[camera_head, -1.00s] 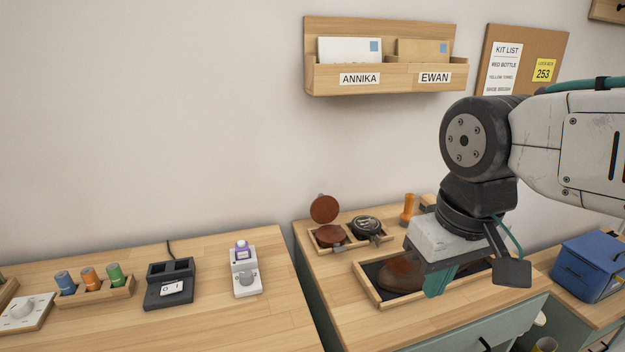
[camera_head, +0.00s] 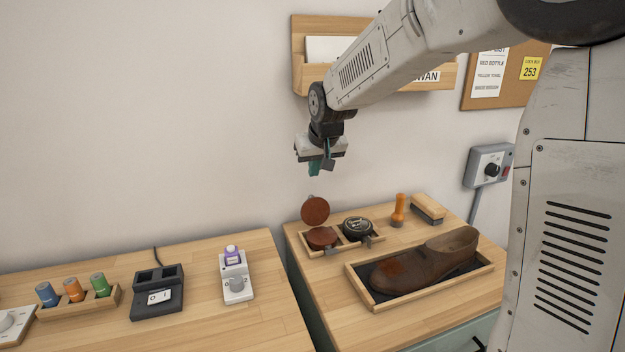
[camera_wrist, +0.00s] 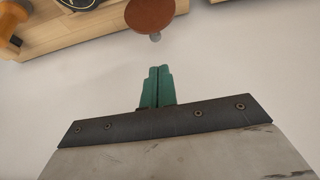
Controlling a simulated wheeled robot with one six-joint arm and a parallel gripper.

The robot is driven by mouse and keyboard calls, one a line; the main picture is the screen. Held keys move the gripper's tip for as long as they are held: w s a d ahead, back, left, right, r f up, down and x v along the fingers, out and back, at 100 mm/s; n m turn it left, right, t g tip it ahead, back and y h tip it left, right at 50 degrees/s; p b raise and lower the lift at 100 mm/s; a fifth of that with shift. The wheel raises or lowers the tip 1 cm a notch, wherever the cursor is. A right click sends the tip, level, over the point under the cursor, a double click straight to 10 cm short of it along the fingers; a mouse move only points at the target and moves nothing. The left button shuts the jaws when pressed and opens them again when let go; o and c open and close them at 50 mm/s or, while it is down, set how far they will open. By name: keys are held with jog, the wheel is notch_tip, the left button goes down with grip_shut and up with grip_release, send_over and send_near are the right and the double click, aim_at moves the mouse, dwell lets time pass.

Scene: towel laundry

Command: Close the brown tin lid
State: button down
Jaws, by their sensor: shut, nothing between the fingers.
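The brown tin (camera_head: 321,237) sits in the left part of a small wooden tray on the right counter. Its round brown lid (camera_head: 315,211) stands open, raised upright at the back of the tin. The lid also shows at the top of the wrist view (camera_wrist: 150,15), with a small grey tab at its edge. My gripper (camera_head: 314,170) is above the lid, close to the wall, apart from it. Its green fingers (camera_wrist: 157,88) are together and empty. The tin's base cannot be made out in the wrist view.
A black tin (camera_head: 357,229) shares the small tray (camera_head: 341,249) with the brown tin. An orange-handled tool (camera_head: 398,211), a brush (camera_head: 428,208) and a brown shoe (camera_head: 425,260) in a larger tray stand to the right. The wall letter rack (camera_head: 300,72) is above my gripper.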

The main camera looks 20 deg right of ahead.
aim_at(314, 210)
jog(key=x, duration=0.9)
jog(key=shift+s+f, duration=0.1)
jog(key=shift+s+a, duration=0.1)
jog(key=shift+a, duration=0.05)
